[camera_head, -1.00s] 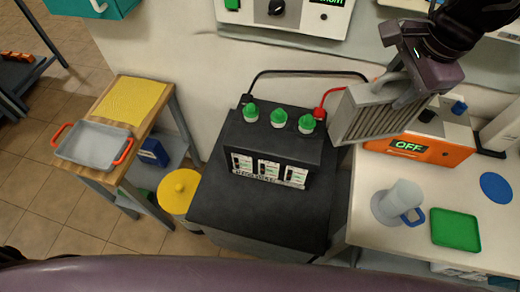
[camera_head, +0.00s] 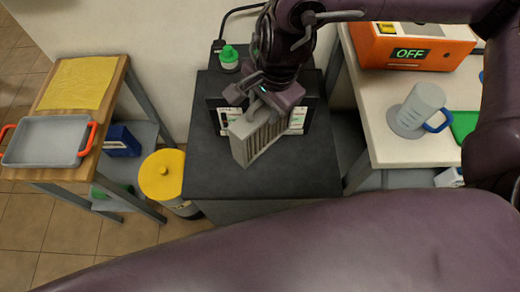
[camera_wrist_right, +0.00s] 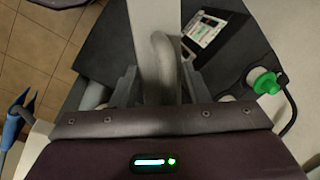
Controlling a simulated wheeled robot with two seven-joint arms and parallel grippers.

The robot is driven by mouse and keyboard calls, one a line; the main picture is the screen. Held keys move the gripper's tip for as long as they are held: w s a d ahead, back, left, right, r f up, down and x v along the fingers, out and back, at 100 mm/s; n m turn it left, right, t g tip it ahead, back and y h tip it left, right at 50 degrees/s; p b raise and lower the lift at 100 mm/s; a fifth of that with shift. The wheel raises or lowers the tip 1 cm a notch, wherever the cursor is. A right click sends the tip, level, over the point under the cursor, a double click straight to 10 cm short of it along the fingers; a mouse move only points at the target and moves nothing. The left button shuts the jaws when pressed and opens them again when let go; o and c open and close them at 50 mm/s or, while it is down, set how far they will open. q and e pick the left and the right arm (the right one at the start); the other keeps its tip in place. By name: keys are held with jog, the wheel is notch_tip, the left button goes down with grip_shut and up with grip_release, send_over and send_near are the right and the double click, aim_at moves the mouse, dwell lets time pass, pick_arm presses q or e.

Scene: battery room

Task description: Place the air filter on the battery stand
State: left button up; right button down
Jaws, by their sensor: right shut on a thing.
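The air filter (camera_head: 262,139) is a grey pleated panel with a handle, seen in the head view over the front part of the dark battery stand (camera_head: 215,180). My right gripper (camera_head: 262,100) is shut on its handle, which also shows in the right wrist view (camera_wrist_right: 158,70). The filter hangs tilted in front of the black battery (camera_head: 222,112). I cannot tell whether its lower edge touches the stand top. My right arm hides much of the battery; one green cap (camera_head: 229,56) shows. My left gripper is not in view.
An orange unit reading OFF (camera_head: 411,47) and a grey jug (camera_head: 418,108) stand on the white bench at right. A yellow-lidded bin (camera_head: 162,174) stands left of the stand. A wooden cart with a grey tray (camera_head: 47,142) is farther left. The stand's front top is clear.

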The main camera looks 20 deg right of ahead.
aim_at(264, 142)
notch_tip(264, 142, down, 12)
jog(key=shift+w+r+b, duration=0.1)
jog(key=shift+b, duration=1.1)
notch_tip(264, 142, down, 3)
jog(key=shift+f+b, duration=0.1)
jog(key=shift+b, duration=0.5)
jog(key=shift+f, duration=0.4)
jog(key=c, duration=0.8)
grip_release()
jog(key=shift+c, duration=0.2)
